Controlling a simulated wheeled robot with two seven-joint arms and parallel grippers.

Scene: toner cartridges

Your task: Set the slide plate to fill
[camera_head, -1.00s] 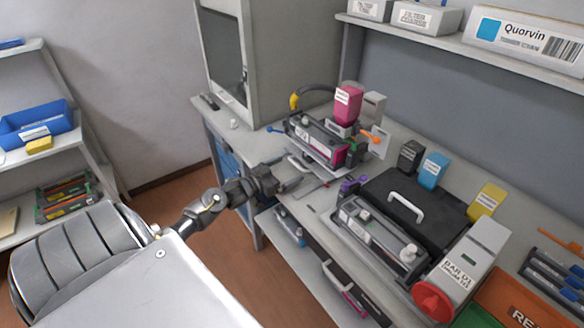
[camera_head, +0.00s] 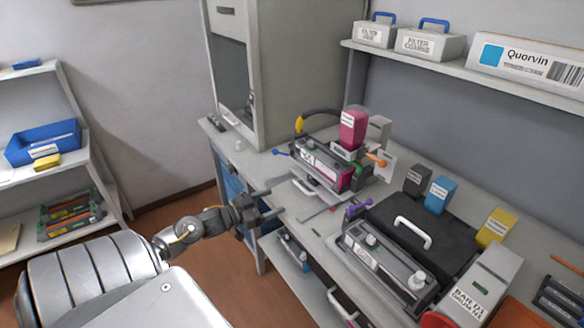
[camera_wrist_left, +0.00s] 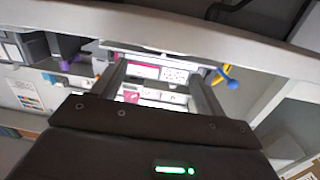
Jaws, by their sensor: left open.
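The filling station (camera_head: 316,165) stands on the bench with a magenta toner bottle (camera_head: 353,130) upright on it. A blue-tipped lever (camera_head: 281,152) is at its left, and orange (camera_head: 376,160) and green tips are at its right. A pale plate (camera_head: 305,187) shows low on its front; I cannot tell its setting. My left gripper (camera_head: 278,201) is open and empty at the bench's front edge, apart from the station. In the left wrist view its two fingers (camera_wrist_left: 160,85) are spread, with the station's labelled front (camera_wrist_left: 150,72) between and beyond them. My right gripper is not shown.
A dark cartridge unit (camera_head: 385,262) and a black case with a white handle (camera_head: 412,231) fill the bench to the right. A purple piece (camera_head: 358,208) lies between. A grey cabinet (camera_head: 270,75) stands behind left. Shelves (camera_head: 75,177) stand at far left.

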